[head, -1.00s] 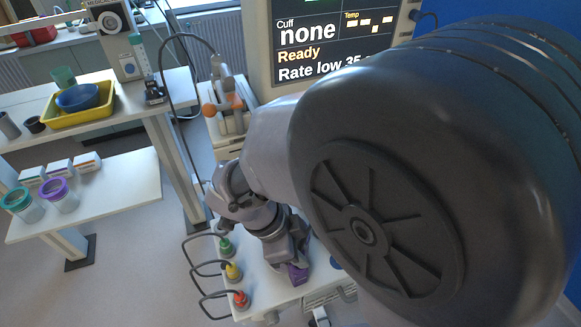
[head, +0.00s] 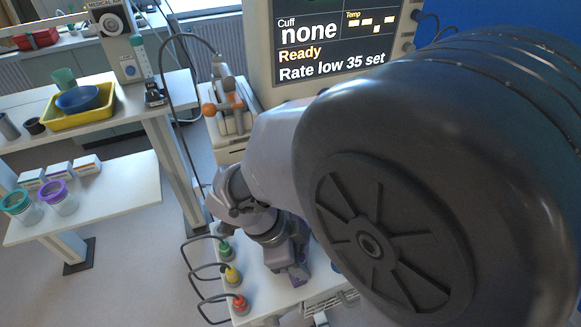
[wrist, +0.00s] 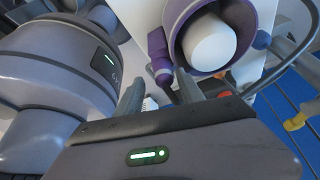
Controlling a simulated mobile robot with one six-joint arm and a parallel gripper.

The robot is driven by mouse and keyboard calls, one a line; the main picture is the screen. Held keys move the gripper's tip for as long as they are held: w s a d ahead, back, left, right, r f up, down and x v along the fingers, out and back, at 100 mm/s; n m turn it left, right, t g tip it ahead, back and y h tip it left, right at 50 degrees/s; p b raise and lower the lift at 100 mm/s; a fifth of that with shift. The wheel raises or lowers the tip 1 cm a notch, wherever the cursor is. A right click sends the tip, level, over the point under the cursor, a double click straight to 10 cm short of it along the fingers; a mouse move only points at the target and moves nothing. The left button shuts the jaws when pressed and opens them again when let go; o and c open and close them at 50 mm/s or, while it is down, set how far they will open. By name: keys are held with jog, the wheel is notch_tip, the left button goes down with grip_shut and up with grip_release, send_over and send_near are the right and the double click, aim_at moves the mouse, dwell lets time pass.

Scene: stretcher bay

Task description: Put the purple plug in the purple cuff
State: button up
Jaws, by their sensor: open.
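In the wrist view a wide purple ring, which looks like the purple cuff (wrist: 184,14), surrounds a white cylinder. Beside it, on its left, is a slim purple piece with a narrow collar, which looks like the purple plug (wrist: 157,46). Its lower end is just beyond the gap between my fingertips. My gripper (wrist: 160,78) is open, its two grey fingers apart, with nothing clearly held. I cannot tell whether the slim piece touches the ring. In the head view my gripper (head: 291,264) is low over the white surface, with a little purple (head: 299,282) showing beneath it, mostly hidden.
Green (head: 224,250), yellow (head: 232,273) and red (head: 239,300) plugs with looped dark cables stand on the white surface (head: 262,297), left of my gripper. A monitor (head: 330,45) stands behind. A low shelf (head: 120,195) holds lidded jars. A dark cable curves right of the ring.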

jog(key=p+v, duration=0.6)
jog(key=v, duration=1.1)
jog(key=s+d+n+t+y+b, duration=0.5)
jog(key=d+n+y+b, duration=0.1)
jog(key=d+n, duration=0.5)
jog(key=shift+s+d+f+n+t+y+b, duration=0.15)
jog(key=shift+d+n+t+y+b, duration=0.2)
jog(key=shift+n, duration=0.85)
jog(key=shift+d, duration=0.1)
